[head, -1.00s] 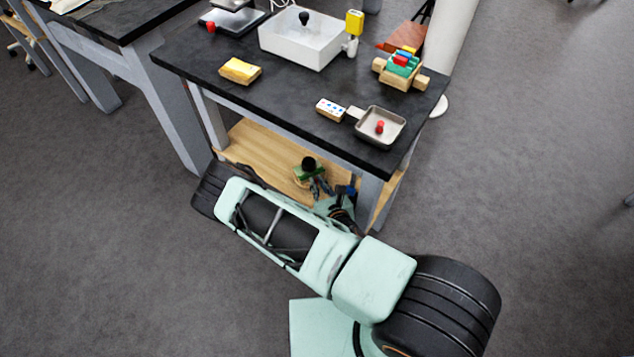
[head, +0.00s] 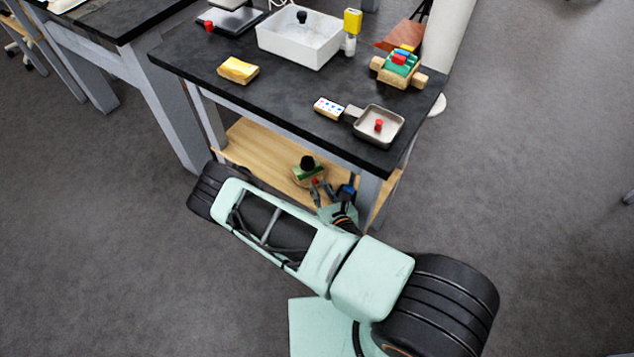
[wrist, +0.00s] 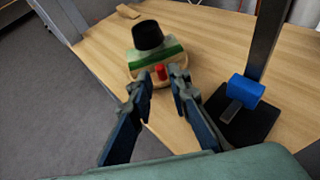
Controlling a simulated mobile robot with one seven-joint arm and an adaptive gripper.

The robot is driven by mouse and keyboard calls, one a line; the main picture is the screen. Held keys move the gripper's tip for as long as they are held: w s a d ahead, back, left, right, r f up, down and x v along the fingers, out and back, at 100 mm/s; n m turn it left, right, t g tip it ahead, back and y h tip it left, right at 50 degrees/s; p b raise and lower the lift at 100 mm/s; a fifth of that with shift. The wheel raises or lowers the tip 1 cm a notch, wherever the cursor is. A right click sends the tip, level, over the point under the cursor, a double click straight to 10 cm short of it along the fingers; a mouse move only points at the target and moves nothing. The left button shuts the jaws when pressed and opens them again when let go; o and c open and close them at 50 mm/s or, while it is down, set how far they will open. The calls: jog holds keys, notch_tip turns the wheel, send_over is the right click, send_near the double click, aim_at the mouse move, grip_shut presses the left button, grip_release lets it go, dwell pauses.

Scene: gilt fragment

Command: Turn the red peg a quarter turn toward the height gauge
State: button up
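The red peg (wrist: 160,72) stands up at the front of a round wooden base, before a green and white block topped by a black cylinder (wrist: 148,36). The peg also shows as a small red spot in the head view (head: 315,181). My gripper (wrist: 159,86) is open and empty, its fingertips just short of the peg, one to each side; I cannot tell whether they touch it. It also shows over the lower shelf in the head view (head: 322,192). The height gauge (wrist: 245,92), a dark post with a blue slider on a black foot, stands to the right.
The wooden shelf (wrist: 205,45) lies under a black tabletop (head: 290,95). A grey table leg (head: 369,195) is close to my arm. A small tan piece (wrist: 128,11) lies at the back of the shelf. The shelf behind the base is mostly clear.

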jog(key=v, duration=0.8)
jog(key=shift+s+r, duration=0.1)
jog(key=shift+r, duration=0.05)
